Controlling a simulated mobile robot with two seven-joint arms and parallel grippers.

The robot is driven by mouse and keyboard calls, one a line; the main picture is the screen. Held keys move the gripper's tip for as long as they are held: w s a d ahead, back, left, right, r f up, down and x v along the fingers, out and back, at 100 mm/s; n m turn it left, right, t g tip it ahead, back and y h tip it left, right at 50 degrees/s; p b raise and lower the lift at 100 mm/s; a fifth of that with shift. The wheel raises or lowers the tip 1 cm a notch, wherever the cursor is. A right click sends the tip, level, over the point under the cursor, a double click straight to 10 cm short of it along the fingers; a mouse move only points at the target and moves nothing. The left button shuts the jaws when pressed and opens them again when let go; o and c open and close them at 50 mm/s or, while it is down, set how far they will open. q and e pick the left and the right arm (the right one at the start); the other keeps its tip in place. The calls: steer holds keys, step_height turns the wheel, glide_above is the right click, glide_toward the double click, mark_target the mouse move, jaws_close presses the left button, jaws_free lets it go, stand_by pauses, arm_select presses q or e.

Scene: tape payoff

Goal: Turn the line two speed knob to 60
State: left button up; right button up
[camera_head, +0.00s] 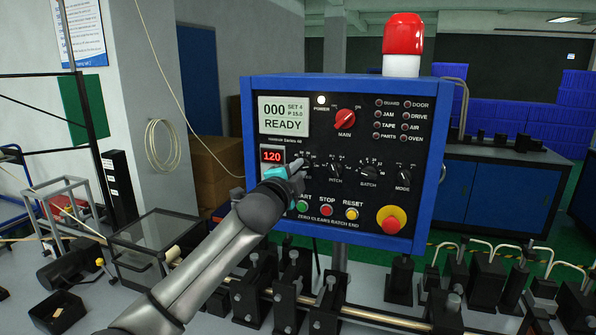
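A blue-framed black control panel (432,150) stands in the middle of the view. My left gripper (296,168), with light-blue parts, is at the panel's left side, over the place left of the pitch knob (336,170). It covers most of the knob there, so I cannot read that knob's setting or label. Whether its fingers touch or grip the knob cannot be told. My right gripper is not in view.
Close by are the batch knob (370,172), mode knob (403,177) and red main switch (346,115). Below are green (302,206), red (327,210) and yellow (351,213) buttons and a red emergency stop (391,220). Black fixtures (400,280) crowd the bench below.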

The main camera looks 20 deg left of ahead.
arm_select(q)
jaws_close()
steer(key=shift+n, duration=0.3)
steer(key=n+p, duration=0.2)
steer(key=n, duration=0.1)
steer(key=shift+n, duration=0.3)
steer(key=n+p, duration=0.2)
steer(key=n, duration=0.2)
steer(key=shift+d+n, duration=0.1)
steer(key=shift+n, duration=0.2)
steer(key=n+p, duration=0.2)
steer(key=n, duration=0.2)
steer(key=shift+f, duration=0.1)
steer(key=shift+d+n+p, duration=0.15)
steer(key=shift+n+p, duration=1.1)
steer(key=shift+n, duration=1.25)
